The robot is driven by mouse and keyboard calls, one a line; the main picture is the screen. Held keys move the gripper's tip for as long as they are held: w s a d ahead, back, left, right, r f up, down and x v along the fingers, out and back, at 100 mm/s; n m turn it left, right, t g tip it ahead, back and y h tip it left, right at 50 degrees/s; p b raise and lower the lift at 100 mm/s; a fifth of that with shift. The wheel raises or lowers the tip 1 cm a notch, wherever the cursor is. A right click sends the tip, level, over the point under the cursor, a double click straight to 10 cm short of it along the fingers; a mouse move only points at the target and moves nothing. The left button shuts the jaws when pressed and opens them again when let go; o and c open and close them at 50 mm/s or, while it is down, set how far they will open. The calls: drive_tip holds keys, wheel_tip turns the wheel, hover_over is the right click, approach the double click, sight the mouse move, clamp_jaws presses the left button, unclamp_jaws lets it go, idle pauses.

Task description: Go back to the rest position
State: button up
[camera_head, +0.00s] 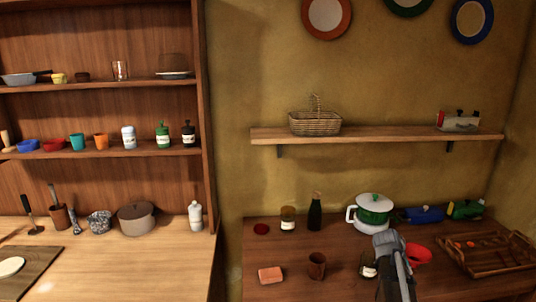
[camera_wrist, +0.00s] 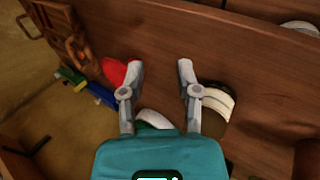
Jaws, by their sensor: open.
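My gripper (camera_head: 386,240) reaches over the right-hand wooden counter (camera_head: 340,280), in front of the green-and-white pot (camera_head: 374,218). In the wrist view my gripper (camera_wrist: 160,67) has its two fingers spread apart with nothing between them but counter top. A red bowl-like thing (camera_wrist: 114,72) shows beside the left finger. A dark jar with a pale label (camera_wrist: 217,103) shows beside the right finger. The pot (camera_wrist: 150,117) is partly hidden behind my gripper. The rest position is not marked in either view.
A red funnel-like bowl (camera_head: 418,254) and a wooden tray (camera_head: 485,262) lie right of my arm. A dark bottle (camera_head: 314,213), a jar (camera_head: 287,220), a brown cup (camera_head: 317,267) and a pinkish block (camera_head: 270,275) stand left. A wall shelf (camera_head: 380,134) hangs above.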

drive_tip(key=s+a+f+y, duration=0.1)
drive_tip(key=s+a+y, duration=0.1)
drive_tip(key=s+a, duration=0.3)
drive_tip(key=s+a+f+m+g+y, duration=0.1)
drive_tip(key=s+a, duration=0.4)
drive_tip(key=a, duration=0.9)
drive_tip(key=s+a+f+y, duration=0.1)
drive_tip(key=s+a+y, duration=0.2)
drive_tip(key=s+a, duration=0.3)
drive_tip(key=a, duration=0.3)
drive_tip(key=shift+a+m, duration=0.3)
drive_tip(key=shift+a, duration=0.05)
